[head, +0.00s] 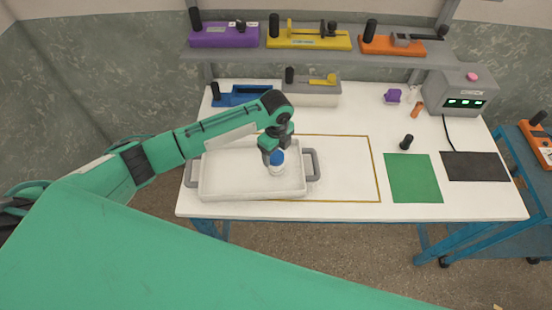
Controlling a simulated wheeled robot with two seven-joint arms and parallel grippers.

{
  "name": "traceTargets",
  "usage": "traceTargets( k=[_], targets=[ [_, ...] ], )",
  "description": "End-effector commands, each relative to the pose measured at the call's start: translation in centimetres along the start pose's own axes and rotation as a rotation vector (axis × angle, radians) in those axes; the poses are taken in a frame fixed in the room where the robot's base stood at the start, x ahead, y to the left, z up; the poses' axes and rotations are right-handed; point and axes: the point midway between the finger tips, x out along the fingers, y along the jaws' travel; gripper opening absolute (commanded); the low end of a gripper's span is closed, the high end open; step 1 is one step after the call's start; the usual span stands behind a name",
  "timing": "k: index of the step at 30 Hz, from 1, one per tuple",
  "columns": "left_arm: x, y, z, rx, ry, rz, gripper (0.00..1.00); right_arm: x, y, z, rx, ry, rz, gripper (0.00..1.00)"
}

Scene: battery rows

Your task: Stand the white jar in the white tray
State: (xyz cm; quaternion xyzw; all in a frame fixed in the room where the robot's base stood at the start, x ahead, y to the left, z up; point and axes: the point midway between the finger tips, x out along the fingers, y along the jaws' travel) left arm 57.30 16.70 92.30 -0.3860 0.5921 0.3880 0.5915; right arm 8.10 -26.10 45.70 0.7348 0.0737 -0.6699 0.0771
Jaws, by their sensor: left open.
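The white jar (278,170) has a blue lid and stands upright in the right part of the white tray (225,191). The tray has grey handles at both ends and lies on the left of the white table. My left gripper (275,153) is open, pointing down right at the jar's lid, and hides part of it. I cannot tell whether the fingers touch the lid. My right gripper is not in view.
A yellow outline (379,170) marks the table right of the tray. A green mat (413,178), a dark mat (475,166) and a small black cylinder (407,142) lie farther right. A grey device (462,92) and a shelf (300,56) with coloured fixtures stand behind.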

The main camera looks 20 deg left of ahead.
Motion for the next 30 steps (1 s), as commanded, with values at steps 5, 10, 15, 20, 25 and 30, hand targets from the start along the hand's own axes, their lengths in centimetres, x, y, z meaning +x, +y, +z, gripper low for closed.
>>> traceTargets(
  k=[5,10,15,20,25,30],
  targets=[
    [-3.7,-0.1,0.0,0.001,-0.001,-0.004,0.7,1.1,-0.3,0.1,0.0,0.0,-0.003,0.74],
    [-6.4,-0.1,0.0,0.001,-0.001,-0.002,0.7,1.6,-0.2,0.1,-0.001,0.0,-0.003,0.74],
    [-7.5,0.0,0.0,0.001,0.0,0.0,0.7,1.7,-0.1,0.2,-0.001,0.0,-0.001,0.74],
    [-7.7,0.0,0.0,0.001,0.0,0.001,0.7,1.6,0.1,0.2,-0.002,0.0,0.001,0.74],
    [-7.7,0.0,0.0,0.001,0.0,0.001,0.7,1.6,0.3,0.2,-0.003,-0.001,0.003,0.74],
    [-7.7,0.0,0.0,0.0,0.0,0.001,0.7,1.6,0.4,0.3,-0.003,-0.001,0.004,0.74]
  ],
)
